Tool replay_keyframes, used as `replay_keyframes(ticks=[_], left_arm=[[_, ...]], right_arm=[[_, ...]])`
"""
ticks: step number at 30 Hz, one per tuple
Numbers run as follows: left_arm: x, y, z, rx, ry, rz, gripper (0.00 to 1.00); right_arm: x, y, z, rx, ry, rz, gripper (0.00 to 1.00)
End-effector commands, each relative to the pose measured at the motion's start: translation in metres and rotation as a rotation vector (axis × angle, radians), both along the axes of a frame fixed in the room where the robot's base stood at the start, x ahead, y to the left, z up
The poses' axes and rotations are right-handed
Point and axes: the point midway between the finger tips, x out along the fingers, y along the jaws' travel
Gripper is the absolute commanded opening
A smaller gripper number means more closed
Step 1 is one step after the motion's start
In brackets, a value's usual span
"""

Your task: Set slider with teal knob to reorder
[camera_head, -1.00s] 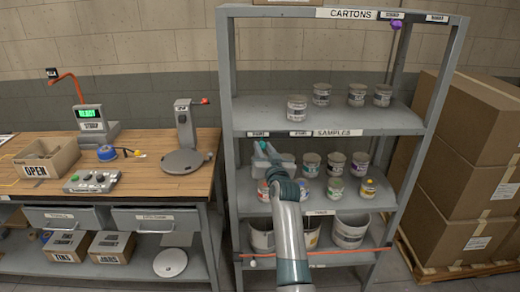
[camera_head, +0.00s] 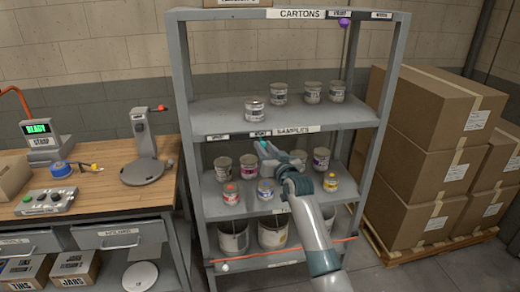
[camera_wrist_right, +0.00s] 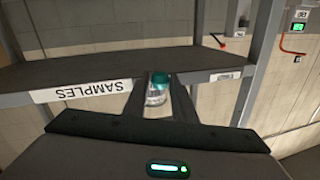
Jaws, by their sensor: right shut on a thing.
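My right gripper (camera_head: 264,147) is at the front edge of the samples shelf, just below the right one of two small rail labels (camera_head: 258,134). The other small label (camera_head: 217,137) is further left; I cannot read either. In the right wrist view my right gripper (camera_wrist_right: 158,95) is shut on the teal knob (camera_wrist_right: 158,77), which shows teal on top and pale below between the fingers. In the head view the gripper mostly hides the knob. My left gripper is not in view.
The shelf label SAMPLES (camera_head: 293,130) is right of the small labels. Cans stand on the shelves above and below the rail, several close to my gripper. A purple knob (camera_head: 344,22) is on the top rail. Stacked cartons (camera_head: 425,150) stand right; a workbench (camera_head: 105,195) stands left.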

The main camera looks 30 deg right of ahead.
Motion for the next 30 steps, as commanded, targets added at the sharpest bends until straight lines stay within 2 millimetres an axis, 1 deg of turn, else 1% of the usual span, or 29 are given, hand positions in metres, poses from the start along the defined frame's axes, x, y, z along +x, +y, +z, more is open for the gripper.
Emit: replay_keyframes(ticks=[1,5,6,7,8,17,22,26,30], left_arm=[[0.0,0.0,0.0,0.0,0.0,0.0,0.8],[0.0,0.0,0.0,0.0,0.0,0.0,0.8],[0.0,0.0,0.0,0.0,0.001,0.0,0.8],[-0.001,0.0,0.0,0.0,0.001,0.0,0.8],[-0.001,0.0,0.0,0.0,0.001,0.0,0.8],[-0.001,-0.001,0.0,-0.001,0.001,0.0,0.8],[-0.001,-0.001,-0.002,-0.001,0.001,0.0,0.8],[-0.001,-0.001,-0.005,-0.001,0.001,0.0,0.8],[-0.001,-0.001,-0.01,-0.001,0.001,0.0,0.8]], right_arm=[[0.0,-0.003,0.001,-0.003,-0.001,-0.004,0.0],[0.0,-0.003,0.001,-0.003,-0.001,-0.005,0.0],[0.0,-0.003,0.001,-0.003,-0.002,-0.005,0.31],[0.0,-0.003,0.001,-0.003,-0.002,-0.005,0.39],[0.0,-0.003,0.001,-0.003,-0.001,-0.005,0.43],[0.0,-0.002,0.0,-0.002,0.0,-0.003,0.43],[-0.005,-0.001,0.0,-0.002,0.0,-0.002,0.43],[-0.013,0.0,-0.001,-0.001,-0.001,-0.002,0.43],[-0.029,0.001,-0.002,-0.002,0.0,-0.003,0.43]])
